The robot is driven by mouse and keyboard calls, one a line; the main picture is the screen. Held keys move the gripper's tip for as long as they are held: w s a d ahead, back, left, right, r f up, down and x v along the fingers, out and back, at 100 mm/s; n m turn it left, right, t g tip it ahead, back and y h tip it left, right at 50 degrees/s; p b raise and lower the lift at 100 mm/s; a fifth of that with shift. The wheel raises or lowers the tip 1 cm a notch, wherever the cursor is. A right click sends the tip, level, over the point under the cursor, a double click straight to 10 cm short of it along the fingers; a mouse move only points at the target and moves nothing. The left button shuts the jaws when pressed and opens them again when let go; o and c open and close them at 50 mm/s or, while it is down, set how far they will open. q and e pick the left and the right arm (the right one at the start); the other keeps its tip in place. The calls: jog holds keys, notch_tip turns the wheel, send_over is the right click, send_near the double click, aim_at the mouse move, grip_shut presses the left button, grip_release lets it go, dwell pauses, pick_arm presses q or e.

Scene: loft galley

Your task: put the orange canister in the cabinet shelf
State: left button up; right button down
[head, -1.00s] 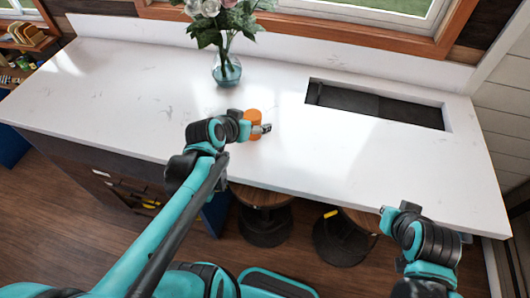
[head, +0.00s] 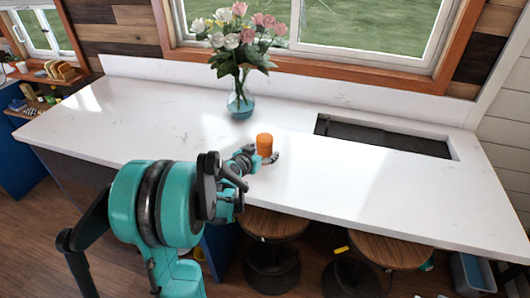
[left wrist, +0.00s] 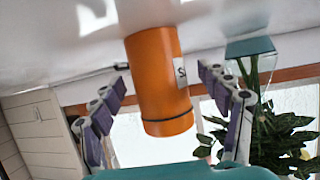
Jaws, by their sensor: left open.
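The orange canister (head: 264,145) stands upright on the white counter (head: 130,120), near its front edge. My left gripper (head: 262,157) is at the canister, coming from the front left. In the left wrist view the canister (left wrist: 158,85), with a white label, lies between the two spread fingers of my left gripper (left wrist: 160,72). Gaps show on both sides, so it is not gripped. That view appears upside down. My right gripper is out of view. No cabinet shelf can be clearly made out.
A glass vase (head: 240,102) of flowers stands behind the canister. A rectangular recess (head: 385,138) lies in the counter to the right. Stools (head: 275,224) stand under the front edge. A small shelf (head: 40,76) with items is at far left. The counter's left part is clear.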

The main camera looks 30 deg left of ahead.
pick_arm(q)
jog(key=shift+x, duration=0.8)
jog(key=shift+s, duration=0.1)
jog(key=c, duration=1.6)
jog(key=shift+o, duration=0.2)
jog(key=shift+r, duration=0.1)
